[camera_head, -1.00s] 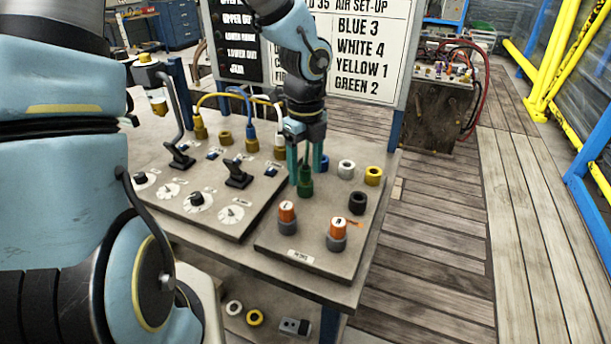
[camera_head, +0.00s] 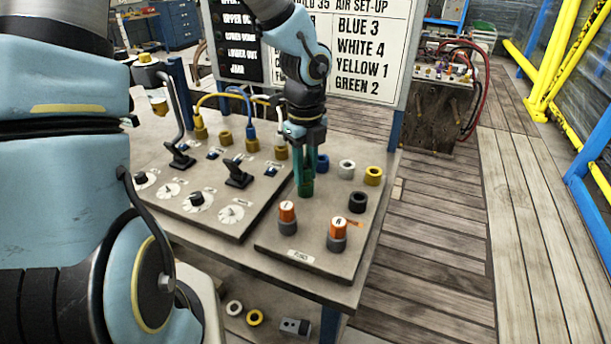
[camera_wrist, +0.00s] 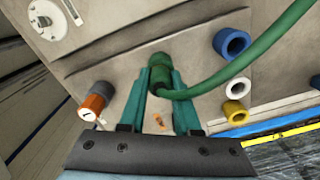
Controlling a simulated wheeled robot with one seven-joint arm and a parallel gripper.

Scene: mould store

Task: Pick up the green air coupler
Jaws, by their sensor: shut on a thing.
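The green air coupler (camera_wrist: 160,75) is between the two teal fingers of my gripper (camera_wrist: 162,88) in the wrist view. A green hose (camera_wrist: 240,75) runs from it toward the upper right. In the head view my gripper (camera_head: 305,180) points down at the right-hand panel, its fingers closed around the coupler. The coupler is mostly hidden by the fingers there. I cannot tell whether the coupler is still touching the panel.
On the panel (camera_head: 275,235) stand two orange-topped knobs (camera_head: 287,212) (camera_head: 338,230). Close on the right are blue (camera_head: 322,162), white (camera_head: 346,168), yellow (camera_head: 373,175) and black (camera_head: 357,201) sockets. Other couplers with hoses (camera_head: 250,140) stand behind left. A sign board (camera_head: 365,60) stands behind.

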